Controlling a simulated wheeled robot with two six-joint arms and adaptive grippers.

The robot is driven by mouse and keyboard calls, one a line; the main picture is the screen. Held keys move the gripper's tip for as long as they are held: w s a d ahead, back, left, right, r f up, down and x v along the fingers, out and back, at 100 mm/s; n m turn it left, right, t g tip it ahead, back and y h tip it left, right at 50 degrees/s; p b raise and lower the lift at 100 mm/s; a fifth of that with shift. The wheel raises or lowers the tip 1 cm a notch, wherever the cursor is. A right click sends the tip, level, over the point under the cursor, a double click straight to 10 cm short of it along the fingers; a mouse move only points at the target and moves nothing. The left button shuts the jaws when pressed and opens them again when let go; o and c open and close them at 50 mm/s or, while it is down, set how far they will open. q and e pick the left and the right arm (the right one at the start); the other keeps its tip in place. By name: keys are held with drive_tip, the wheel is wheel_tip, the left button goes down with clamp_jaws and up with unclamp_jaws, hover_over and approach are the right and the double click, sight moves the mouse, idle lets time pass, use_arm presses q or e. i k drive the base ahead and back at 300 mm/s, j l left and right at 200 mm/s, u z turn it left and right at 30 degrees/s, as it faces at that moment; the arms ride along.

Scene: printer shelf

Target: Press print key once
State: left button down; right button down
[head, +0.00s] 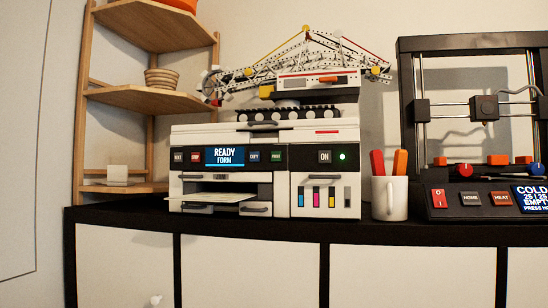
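A white printer (264,170) stands on top of a black-edged cabinet in the head view. Its front panel has a blue screen (224,156) reading "READY FORM". Right of the screen are a blue key (254,156) that seems to read "COPY" and a green key (276,156) whose small label looks like "PRINT". Left of the screen are a dark key (179,157) and a red key (195,157). An "ON" key (325,156) sits farther right, beside a lit green lamp (342,156). A sheet (215,198) lies in the front slot. Neither gripper is in view.
A white mug (390,200) with red and orange sticks stands right of the printer. A black-framed machine (470,203) with its own keys is at far right. A crane model (310,65) rests above the printer. A wooden shelf (140,98) stands left.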

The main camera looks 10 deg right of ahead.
sight(276, 156)
drive_tip(key=k+j+u, duration=0.1)
drive_tip(key=j, duration=0.25)
drive_tip(key=k+j+u, duration=0.1)
drive_tip(key=j, duration=0.2)
drive_tip(key=k+j+u, duration=0.1)
drive_tip(key=j, duration=0.25)
drive_tip(key=k+j+u, duration=0.1)
drive_tip(key=j, duration=0.3)
drive_tip(key=k, duration=0.1)
